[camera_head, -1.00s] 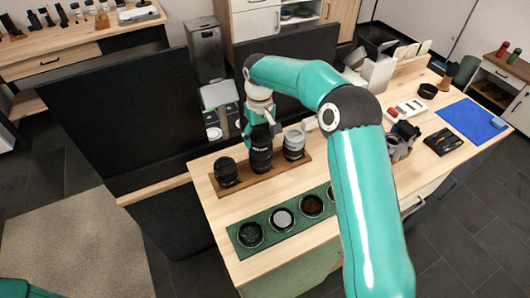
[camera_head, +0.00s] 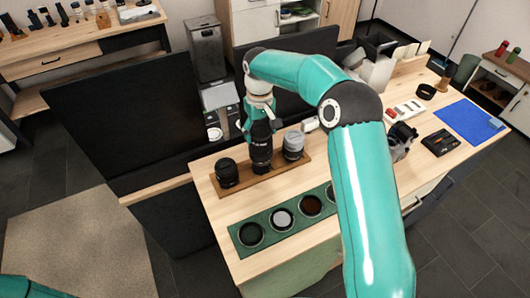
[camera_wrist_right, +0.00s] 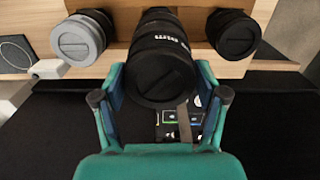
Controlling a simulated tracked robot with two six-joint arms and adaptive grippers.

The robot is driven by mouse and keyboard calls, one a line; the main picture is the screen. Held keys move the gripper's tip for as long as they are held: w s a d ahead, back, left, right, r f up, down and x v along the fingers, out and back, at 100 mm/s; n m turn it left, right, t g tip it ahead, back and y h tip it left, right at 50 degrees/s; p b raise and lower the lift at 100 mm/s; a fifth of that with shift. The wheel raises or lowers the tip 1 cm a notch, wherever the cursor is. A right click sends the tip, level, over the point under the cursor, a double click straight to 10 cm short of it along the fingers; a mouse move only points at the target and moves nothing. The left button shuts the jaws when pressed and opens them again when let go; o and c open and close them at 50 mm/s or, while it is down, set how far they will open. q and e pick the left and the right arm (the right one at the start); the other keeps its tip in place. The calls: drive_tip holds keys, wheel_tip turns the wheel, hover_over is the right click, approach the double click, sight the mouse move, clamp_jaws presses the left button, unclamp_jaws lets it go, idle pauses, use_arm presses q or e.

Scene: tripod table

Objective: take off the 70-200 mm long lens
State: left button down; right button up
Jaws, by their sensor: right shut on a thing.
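The long black 70-200 mm lens (camera_head: 262,158) stands upright on a wooden lens board (camera_head: 230,191), between a short black lens (camera_head: 226,173) and a grey lens (camera_head: 293,146). My right gripper (camera_head: 259,128) comes down from above and is shut on its upper part. In the right wrist view the capped end of the long lens (camera_wrist_right: 161,75) fills the middle between the two fingers (camera_wrist_right: 160,92). I cannot tell whether its base touches the board. My left gripper is out of view; only a bit of my left arm shows at bottom left.
A green tray (camera_head: 267,238) with round filters lies in front of the board. A dark camera (camera_head: 401,140) stands to the right, near a blue mat (camera_head: 468,121). A dark panel (camera_head: 130,125) rises behind the table at left.

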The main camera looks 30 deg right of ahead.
drive_tip(key=shift+r, duration=1.55)
drive_tip(key=shift+f, duration=0.1)
